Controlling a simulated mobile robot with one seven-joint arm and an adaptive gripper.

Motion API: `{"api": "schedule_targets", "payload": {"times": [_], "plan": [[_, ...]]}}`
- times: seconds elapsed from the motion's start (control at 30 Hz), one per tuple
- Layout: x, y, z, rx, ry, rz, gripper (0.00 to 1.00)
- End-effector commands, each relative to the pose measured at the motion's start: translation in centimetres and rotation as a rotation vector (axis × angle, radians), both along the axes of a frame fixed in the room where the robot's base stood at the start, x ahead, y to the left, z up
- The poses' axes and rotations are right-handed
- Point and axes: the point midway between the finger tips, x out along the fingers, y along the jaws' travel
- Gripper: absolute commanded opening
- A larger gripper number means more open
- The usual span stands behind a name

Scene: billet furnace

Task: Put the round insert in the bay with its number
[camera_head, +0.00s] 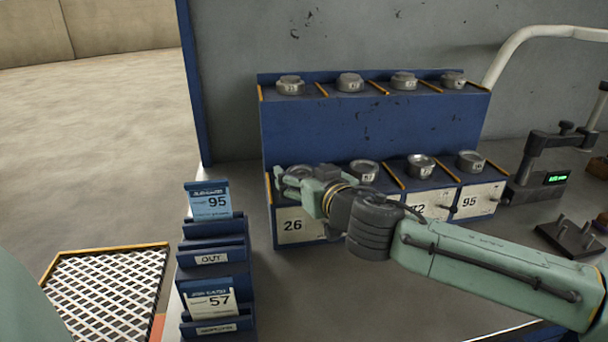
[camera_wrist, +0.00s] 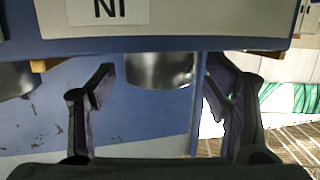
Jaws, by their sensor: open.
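The blue two-tier rack (camera_head: 370,125) holds round grey metal inserts on both tiers. Four-bay lower front plates read 26 (camera_head: 292,225), one mostly hidden behind my arm, 72 (camera_head: 425,208) and 95 (camera_head: 470,201). Inserts stand in the lower row, such as those above 72 (camera_head: 421,165) and 95 (camera_head: 470,161). My gripper (camera_head: 287,180) is at the lower left bay, above plate 26, and partly hides what is there. In the wrist view my gripper (camera_wrist: 160,92) is open, with a metal insert (camera_wrist: 160,68) between or just beyond its fingers; contact cannot be told.
A card holder (camera_head: 213,255) at the left shows card 95 (camera_head: 209,201) above an OUT label and card 57 (camera_head: 211,301) below. Upper-tier inserts (camera_head: 350,82) stand between orange dividers. A device with a green display (camera_head: 556,178) stands right. A white mesh tray (camera_head: 105,295) lies front left.

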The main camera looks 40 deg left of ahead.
Motion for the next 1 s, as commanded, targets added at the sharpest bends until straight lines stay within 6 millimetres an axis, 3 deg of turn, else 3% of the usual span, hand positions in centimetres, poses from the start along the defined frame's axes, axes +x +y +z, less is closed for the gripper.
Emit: {"api": "schedule_targets", "payload": {"times": [0.27,0.7,1.0], "plan": [[-0.2,-0.6,0.3,0.000,0.000,-0.002,0.70],[-4.1,-8.2,2.0,0.000,0.000,-0.004,0.70],[-5.3,-10.3,2.6,0.000,0.000,-0.002,0.70]]}}
